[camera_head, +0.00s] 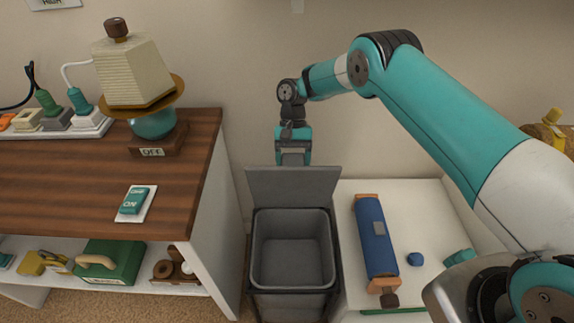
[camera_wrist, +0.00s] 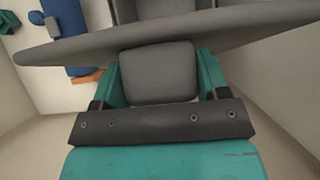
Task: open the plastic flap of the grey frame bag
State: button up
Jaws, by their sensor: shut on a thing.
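The grey frame bag (camera_head: 258,250) stands on the floor between the wooden-topped unit and the white surface. Its grey plastic flap (camera_head: 292,186) stands raised, close to upright, at the back of the mouth. The inside of the bag shows and looks empty. My gripper (camera_head: 293,160) is behind the flap's upper edge, its fingertips hidden there. In the wrist view, the two teal fingers of my gripper (camera_wrist: 158,80) close on either side of a grey tab on the flap (camera_wrist: 240,32). The flap's slab runs across that view just beyond the fingers.
At left, the wooden top (camera_head: 90,190) holds a lamp (camera_head: 140,75), an ON/OFF switch (camera_head: 134,202) and a power strip (camera_head: 62,125). The wall is close behind my gripper.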

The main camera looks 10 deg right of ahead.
jog(key=shift+w, duration=0.15)
jog(key=o, duration=1.3)
